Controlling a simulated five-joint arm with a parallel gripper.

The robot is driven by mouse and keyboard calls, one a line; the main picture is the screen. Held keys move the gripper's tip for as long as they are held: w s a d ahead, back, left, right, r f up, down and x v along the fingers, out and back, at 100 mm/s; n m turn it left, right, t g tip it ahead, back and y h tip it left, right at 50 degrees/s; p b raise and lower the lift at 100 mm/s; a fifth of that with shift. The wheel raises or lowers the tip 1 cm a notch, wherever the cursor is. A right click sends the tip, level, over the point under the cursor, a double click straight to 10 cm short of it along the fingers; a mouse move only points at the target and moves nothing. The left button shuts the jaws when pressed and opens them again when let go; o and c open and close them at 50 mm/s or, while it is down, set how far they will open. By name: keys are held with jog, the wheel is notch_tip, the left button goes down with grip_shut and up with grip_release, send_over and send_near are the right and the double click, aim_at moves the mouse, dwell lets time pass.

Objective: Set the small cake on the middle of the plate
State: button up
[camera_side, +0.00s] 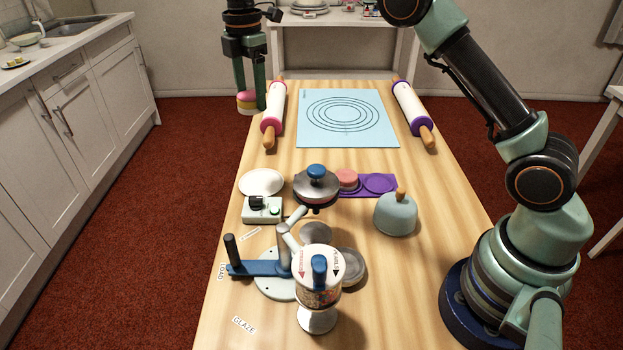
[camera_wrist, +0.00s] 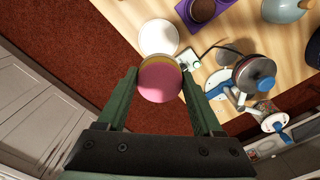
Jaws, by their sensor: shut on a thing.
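The small cake (camera_side: 246,103), pink with a yellowish layer, is held between the fingers of my gripper (camera_side: 251,96), in the air near the table's far left edge. In the wrist view the cake (camera_wrist: 159,79) sits between both fingers of my gripper (camera_wrist: 160,88), its pink face towards the camera. The white plate (camera_side: 262,182) lies empty on the table's left side, nearer the side camera than the cake. In the wrist view the plate (camera_wrist: 158,36) shows just beyond the cake, apart from it.
A control box (camera_side: 262,209) stands close in front of the plate. A turntable machine with a blue arm (camera_side: 258,268) and a topping shaker (camera_side: 319,275) are nearer. A purple tray (camera_side: 379,184) holds a pink round. Rolling pins flank a blue mat (camera_side: 312,134).

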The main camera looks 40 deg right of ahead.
aim_at(262, 183)
notch_tip(262, 183, down, 20)
jog(key=shift+w+f, duration=0.1)
dwell(0.5)
jog(key=shift+f, duration=0.15)
jog(key=o, duration=1.4)
jog(key=shift+o, duration=0.2)
